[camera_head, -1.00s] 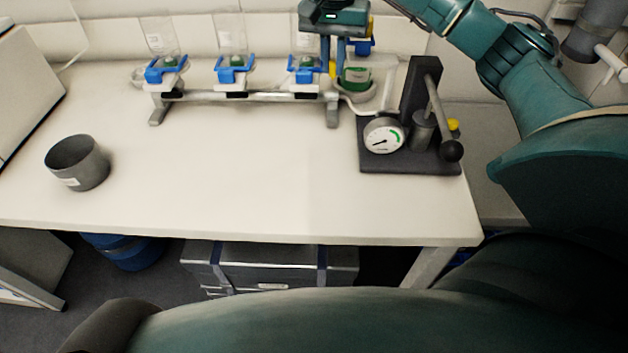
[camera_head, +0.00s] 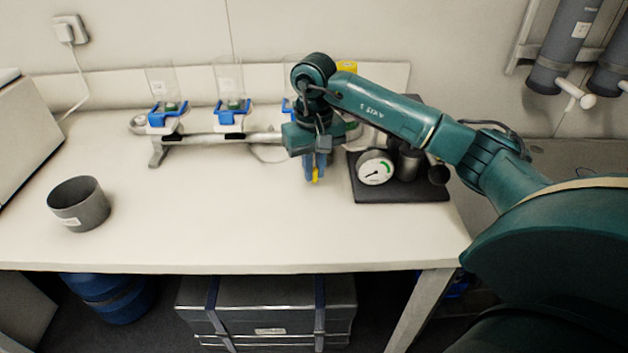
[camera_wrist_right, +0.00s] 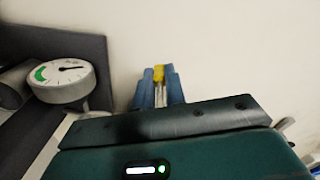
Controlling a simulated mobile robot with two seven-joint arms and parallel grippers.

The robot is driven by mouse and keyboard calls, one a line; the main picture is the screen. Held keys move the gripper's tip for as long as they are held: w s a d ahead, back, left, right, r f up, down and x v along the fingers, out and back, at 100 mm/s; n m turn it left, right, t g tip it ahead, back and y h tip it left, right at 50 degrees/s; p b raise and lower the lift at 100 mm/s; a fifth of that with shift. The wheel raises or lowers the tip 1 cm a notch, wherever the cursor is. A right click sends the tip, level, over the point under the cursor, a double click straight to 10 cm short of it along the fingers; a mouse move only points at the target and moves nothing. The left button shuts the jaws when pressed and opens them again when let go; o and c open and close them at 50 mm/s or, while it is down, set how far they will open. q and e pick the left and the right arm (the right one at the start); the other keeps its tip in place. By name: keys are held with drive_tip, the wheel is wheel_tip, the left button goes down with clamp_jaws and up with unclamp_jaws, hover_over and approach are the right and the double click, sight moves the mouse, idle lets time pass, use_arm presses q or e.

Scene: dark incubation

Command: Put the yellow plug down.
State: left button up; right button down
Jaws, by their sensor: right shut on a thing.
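The yellow plug (camera_head: 315,176) is between the fingertips of my right gripper (camera_head: 315,168), in front of the filter rack and left of the gauge stand. My right gripper is shut on it, pointing down over the white table. In the right wrist view the plug (camera_wrist_right: 158,72) shows as a small yellow tip between the blue fingers (camera_wrist_right: 158,86). Whether the plug touches the table is hard to tell. My left gripper is not in view.
A dark stand with a dial gauge (camera_head: 375,168) is close to the right of the gripper. A rack (camera_head: 205,138) with blue clamps and clear cups stands behind. A grey pot (camera_head: 92,212) sits at the left. The table's front middle (camera_head: 230,225) is clear.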

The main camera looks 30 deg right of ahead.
sight(314, 180)
wheel_tip(314, 180, down, 3)
drive_tip(key=shift+f, duration=0.15)
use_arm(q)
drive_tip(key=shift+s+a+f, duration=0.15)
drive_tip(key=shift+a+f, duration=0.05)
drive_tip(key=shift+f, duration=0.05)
use_arm(e)
drive_tip(key=shift+f, duration=0.25)
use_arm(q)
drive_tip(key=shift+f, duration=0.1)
use_arm(e)
drive_tip(key=shift+f, duration=0.1)
drive_tip(key=shift+f, duration=0.25)
drive_tip(key=shift+f+b, duration=0.25)
drive_tip(key=shift+b, duration=0.2)
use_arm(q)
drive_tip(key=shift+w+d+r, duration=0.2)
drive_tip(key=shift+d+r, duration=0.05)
use_arm(e)
drive_tip(key=c, duration=1.5)
unclamp_jaws()
drive_tip(key=shift+o, duration=0.2)
drive_tip(key=shift+r, duration=0.15)
